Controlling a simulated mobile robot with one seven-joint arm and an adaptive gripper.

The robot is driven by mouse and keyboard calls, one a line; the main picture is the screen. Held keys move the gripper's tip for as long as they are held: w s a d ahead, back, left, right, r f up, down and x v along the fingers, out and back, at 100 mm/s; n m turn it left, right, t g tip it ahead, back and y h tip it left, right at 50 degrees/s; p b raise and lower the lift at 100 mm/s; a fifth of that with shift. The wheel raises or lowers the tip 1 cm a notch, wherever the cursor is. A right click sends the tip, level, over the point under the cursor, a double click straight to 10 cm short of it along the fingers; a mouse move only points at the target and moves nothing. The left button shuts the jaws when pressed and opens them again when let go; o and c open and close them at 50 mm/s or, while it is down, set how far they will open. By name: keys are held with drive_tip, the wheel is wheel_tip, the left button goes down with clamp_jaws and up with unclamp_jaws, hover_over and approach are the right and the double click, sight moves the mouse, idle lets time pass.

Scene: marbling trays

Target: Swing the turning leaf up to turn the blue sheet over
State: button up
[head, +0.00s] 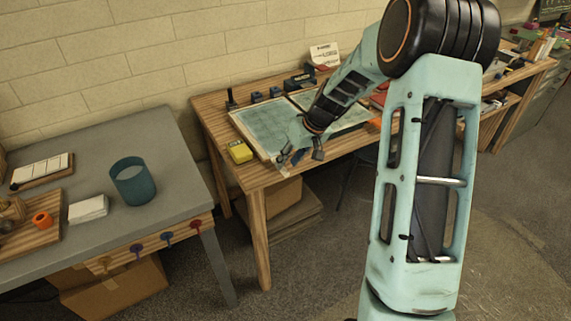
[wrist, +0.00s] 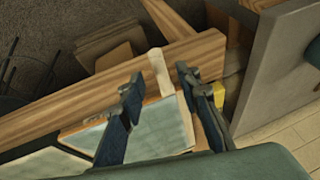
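The turning leaf (head: 259,155) is a flat wood-edged panel at the left of a two-panel board on the wooden table. A blue-green sheet (head: 262,125) lies on it; it also shows in the wrist view (wrist: 165,128). A pale wooden handle (wrist: 157,68) sticks out from the leaf's near edge. My gripper (head: 299,158) is low at the table's front edge. In the wrist view my gripper (wrist: 160,79) is open, with one dark finger on each side of the handle and visible gaps. Part of the sheet is hidden behind my fingers.
A second blue-green panel (head: 340,116) lies right of the leaf. A yellow block (head: 240,151) sits close to its left. Small dark items (head: 275,92) and a white sign (head: 324,54) stand behind. A grey table (head: 150,185) with a blue-green cup (head: 133,182) stands left.

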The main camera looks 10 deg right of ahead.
drive_tip(key=shift+x, duration=1.45)
clamp_jaws()
